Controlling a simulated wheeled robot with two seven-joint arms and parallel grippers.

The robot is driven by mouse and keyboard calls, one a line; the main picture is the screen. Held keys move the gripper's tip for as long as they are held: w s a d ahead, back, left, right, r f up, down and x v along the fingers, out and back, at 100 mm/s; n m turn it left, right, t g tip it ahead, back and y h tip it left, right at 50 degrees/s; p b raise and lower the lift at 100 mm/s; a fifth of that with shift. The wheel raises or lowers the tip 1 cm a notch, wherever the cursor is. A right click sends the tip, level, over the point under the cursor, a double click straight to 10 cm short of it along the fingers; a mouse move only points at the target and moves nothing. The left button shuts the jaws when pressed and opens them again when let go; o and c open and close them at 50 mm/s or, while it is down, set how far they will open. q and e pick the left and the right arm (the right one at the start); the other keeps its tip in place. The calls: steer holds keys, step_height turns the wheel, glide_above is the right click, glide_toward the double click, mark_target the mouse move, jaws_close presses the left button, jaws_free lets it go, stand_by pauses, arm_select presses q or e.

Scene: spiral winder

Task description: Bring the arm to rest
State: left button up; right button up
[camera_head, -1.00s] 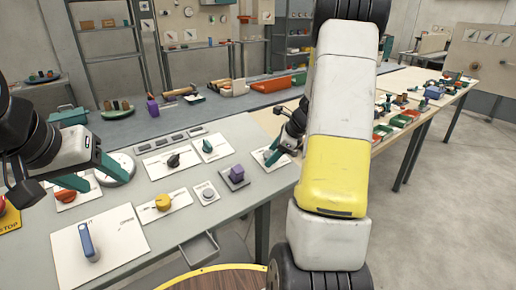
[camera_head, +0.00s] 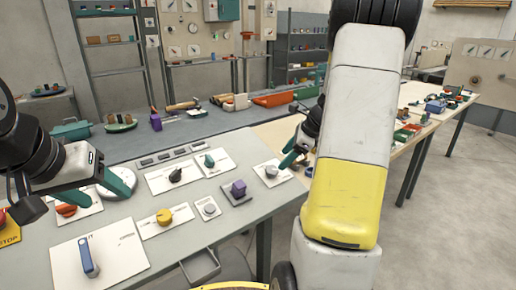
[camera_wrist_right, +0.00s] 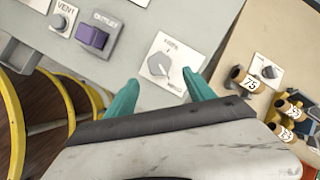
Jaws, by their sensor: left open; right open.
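My right arm, white and yellow, crosses the right middle of the head view. My right gripper (camera_head: 291,153) has teal fingers, open and empty, above the right edge of the grey control panel (camera_head: 135,215). In the right wrist view its fingers (camera_wrist_right: 160,95) stand apart, with a round grey knob (camera_wrist_right: 160,65) on a white plate beyond them. The same knob (camera_head: 271,170) shows in the head view, apart from the fingers.
The panel carries a blue lever (camera_head: 88,258), a yellow knob (camera_head: 164,216) and a purple switch (camera_head: 238,188). A side table with coloured parts (camera_head: 408,132) stands to the right. Brown cylinders (camera_wrist_right: 287,110) lie right of the knob plate. Clear floor (camera_head: 450,230) is at far right.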

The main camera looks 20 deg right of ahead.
steer(key=s+a+r+n, duration=0.4)
steer(key=a+r+n, duration=0.2)
steer(key=a+r, duration=0.1)
steer(key=s+a+r+n+h, duration=0.1)
steer(key=s+a+r+n, duration=0.2)
steer(key=s+n, duration=0.6)
steer(key=s+a+r+n+t+h, duration=0.1)
steer(key=s+a+r+n, duration=0.2)
steer(key=s+a+n, duration=0.5)
steer(key=shift+s+a+r+n, duration=0.2)
steer(key=shift+s+n, duration=0.4)
steer(key=shift+s, duration=0.65)
